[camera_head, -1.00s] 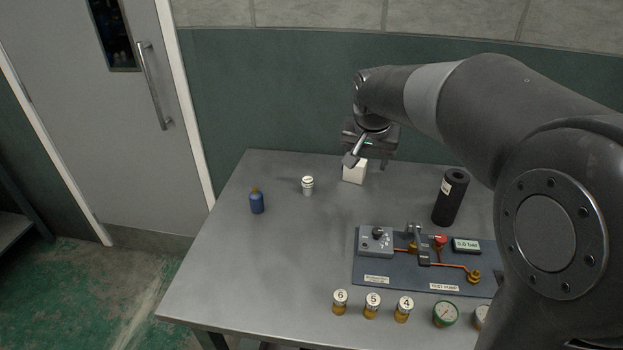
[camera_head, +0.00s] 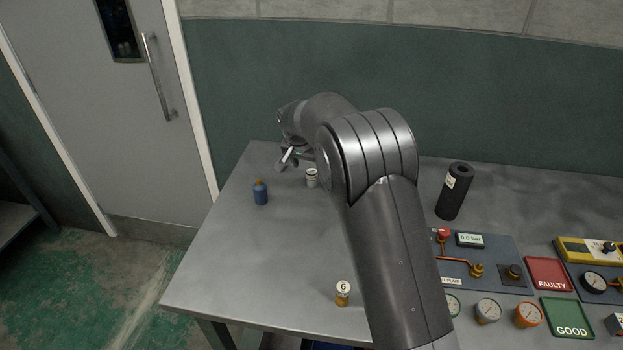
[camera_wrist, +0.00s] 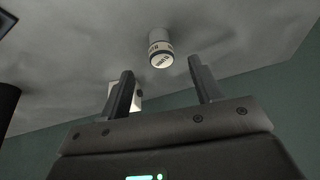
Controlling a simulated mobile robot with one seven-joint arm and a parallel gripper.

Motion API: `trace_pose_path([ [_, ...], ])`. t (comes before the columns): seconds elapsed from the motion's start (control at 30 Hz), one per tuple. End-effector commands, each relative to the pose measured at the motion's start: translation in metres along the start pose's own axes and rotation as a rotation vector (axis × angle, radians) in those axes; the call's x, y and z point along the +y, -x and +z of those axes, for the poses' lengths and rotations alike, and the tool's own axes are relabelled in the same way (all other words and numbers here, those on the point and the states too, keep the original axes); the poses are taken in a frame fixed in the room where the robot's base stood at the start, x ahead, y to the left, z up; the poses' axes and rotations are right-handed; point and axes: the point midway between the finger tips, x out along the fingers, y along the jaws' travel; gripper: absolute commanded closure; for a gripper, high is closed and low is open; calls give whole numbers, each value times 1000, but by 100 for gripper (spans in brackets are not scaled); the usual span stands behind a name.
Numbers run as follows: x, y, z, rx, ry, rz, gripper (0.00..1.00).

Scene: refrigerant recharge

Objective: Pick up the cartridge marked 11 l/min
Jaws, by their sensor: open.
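A small white cylinder (camera_head: 311,178) with a dark band stands upright near the back left of the table. It also shows in the wrist view (camera_wrist: 160,50), with print too small to read, so I cannot tell whether it is marked 11 l/min. My gripper (camera_head: 287,158) is at the back left, close to the cylinder and partly hidden by my arm in the head view. In the wrist view my gripper (camera_wrist: 163,88) is open and empty, with the cylinder beyond the gap between its fingers and apart from them.
A blue bottle (camera_head: 261,192) stands left of the cylinder. A white box (camera_wrist: 138,98) shows behind one finger. A brass cylinder marked 6 (camera_head: 343,292) stands near the front edge. A black cylinder (camera_head: 454,191), panels, gauges and red and green trays (camera_head: 567,317) occupy the right.

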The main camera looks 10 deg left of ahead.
Motion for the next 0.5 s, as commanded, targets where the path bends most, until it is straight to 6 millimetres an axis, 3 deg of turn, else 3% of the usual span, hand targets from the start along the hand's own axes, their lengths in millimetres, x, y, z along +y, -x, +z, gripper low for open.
trace_pose_path([
  [0.1,0,-21,0,-1,0,1,41],
  [0.37,0,-42,-2,0,0,0,41],
  [0.5,0,-62,-5,-2,0,1,41],
])
